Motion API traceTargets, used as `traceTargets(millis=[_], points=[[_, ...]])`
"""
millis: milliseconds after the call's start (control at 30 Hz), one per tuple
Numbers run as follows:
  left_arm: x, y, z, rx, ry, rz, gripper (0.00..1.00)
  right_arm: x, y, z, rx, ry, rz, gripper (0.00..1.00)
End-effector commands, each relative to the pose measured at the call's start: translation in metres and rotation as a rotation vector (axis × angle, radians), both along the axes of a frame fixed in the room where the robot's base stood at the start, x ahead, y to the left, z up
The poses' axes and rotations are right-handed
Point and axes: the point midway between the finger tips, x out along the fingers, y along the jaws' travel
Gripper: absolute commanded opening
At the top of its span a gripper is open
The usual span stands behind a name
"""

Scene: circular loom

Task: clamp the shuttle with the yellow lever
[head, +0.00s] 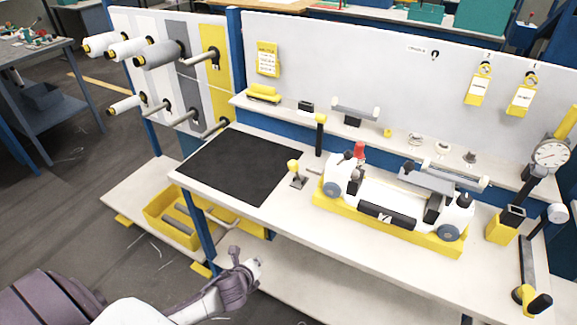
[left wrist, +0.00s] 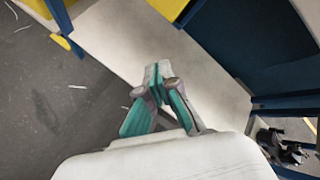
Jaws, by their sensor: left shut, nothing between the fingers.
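The shuttle (head: 395,213) is a white body with grey-blue wheels and a black front grip. It sits in a yellow cradle (head: 447,243) on the workbench. A small lever with a yellow knob (head: 294,166) stands on a metal base left of the cradle. Another yellow-topped lever (head: 320,119) stands upright behind it. I cannot tell which one clamps the shuttle. My left gripper (head: 235,255) is shut and empty, in front of and below the bench edge, away from the levers. In the left wrist view its fingertips (left wrist: 158,77) meet over a pale lower shelf. My right gripper is not in view.
A black mat (head: 240,165) covers the bench's left part. A dial gauge (head: 551,154) and a yellow-ended crank (head: 526,296) stand at the right. Spools (head: 160,53) hang on a rack at upper left. A yellow crate (head: 168,218) sits below it.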

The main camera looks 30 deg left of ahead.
Motion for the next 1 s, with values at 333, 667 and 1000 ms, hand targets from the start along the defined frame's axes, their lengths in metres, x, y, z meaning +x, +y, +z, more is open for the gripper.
traceTargets(millis=[333, 667, 1000], points=[[0.049, -0.030, 0.201, 0.580, -0.189, -0.411, 0.00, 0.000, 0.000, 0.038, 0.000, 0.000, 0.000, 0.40], [0.051, -0.036, 0.227, 0.678, -0.214, -0.460, 0.00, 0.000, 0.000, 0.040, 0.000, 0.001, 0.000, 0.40], [0.064, -0.033, 0.223, 0.676, -0.213, -0.456, 0.00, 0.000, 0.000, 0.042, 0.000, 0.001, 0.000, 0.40]])
